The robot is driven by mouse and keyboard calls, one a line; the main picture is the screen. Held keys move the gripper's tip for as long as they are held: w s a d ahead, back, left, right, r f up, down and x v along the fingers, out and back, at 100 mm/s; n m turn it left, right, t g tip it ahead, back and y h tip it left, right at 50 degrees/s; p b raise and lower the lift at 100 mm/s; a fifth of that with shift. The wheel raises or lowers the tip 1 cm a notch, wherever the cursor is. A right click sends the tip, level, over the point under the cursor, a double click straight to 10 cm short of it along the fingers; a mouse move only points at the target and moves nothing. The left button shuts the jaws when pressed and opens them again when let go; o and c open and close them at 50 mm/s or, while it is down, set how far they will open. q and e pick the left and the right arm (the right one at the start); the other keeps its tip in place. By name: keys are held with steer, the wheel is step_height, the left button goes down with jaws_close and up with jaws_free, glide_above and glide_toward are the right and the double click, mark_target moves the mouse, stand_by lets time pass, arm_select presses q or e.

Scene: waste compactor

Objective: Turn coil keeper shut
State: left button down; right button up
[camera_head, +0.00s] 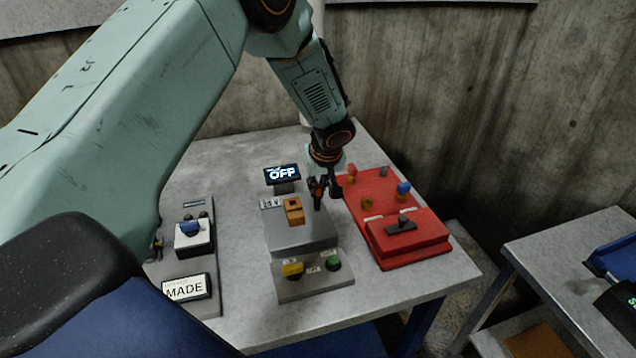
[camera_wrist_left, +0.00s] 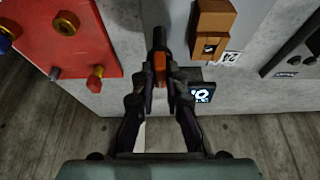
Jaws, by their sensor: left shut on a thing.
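My left gripper (camera_head: 324,198) reaches down over the table between the grey console (camera_head: 285,232) and the red panel (camera_head: 376,186). In the wrist view my left gripper (camera_wrist_left: 160,85) is shut on a small dark and orange piece (camera_wrist_left: 160,62). Its dark end points away from the fingers, above the grey surface. The fingers hide part of it. An orange block (camera_head: 294,211) stands on the grey console and also shows in the wrist view (camera_wrist_left: 212,30), apart from the fingers. I cannot tell which part is the coil keeper. My right gripper is out of view.
A small display (camera_head: 282,174) reads OFF. The console front has a yellow knob (camera_head: 292,269) and a green button (camera_head: 333,264). The red panel carries a black handle (camera_head: 401,225) and coloured fittings. A MADE sign (camera_head: 186,288) is at left. A second table (camera_head: 560,262) stands right.

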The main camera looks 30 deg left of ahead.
arm_select(q)
steer(key=shift+w+f+n+b, duration=0.15)
steer(key=shift+n+b, duration=0.45)
steer(key=shift+b, duration=0.3)
steer(key=n+g+b, duration=0.1)
steer(key=n+b, duration=0.1)
steer(key=shift+y+b, duration=0.3)
steer(key=shift+y, duration=0.1)
steer(key=shift+w+n+g+b, duration=0.1)
steer(key=shift+n+g+b, duration=0.2)
steer(key=shift+n+b, duration=0.55)
steer(key=shift+n+g, duration=0.4)
steer(key=shift+n, duration=0.65)
steer(key=n, duration=0.2)
steer(key=n+g+b, duration=0.1)
steer(key=shift+w+r+n, duration=0.15)
steer(key=shift+r+n, duration=0.05)
steer(key=shift+n, duration=0.2)
steer(key=n+g, duration=0.1)
steer(key=n, duration=0.2)
steer(key=shift+g, duration=0.4)
steer(key=shift+w+a+n+g+h, duration=0.1)
steer(key=shift+n+g+h, duration=0.2)
steer(key=shift+n, duration=0.7)
steer(key=shift+a+n+g+h, duration=0.1)
steer(key=shift+n+g+h, duration=0.15)
steer(key=shift+n, duration=0.75)
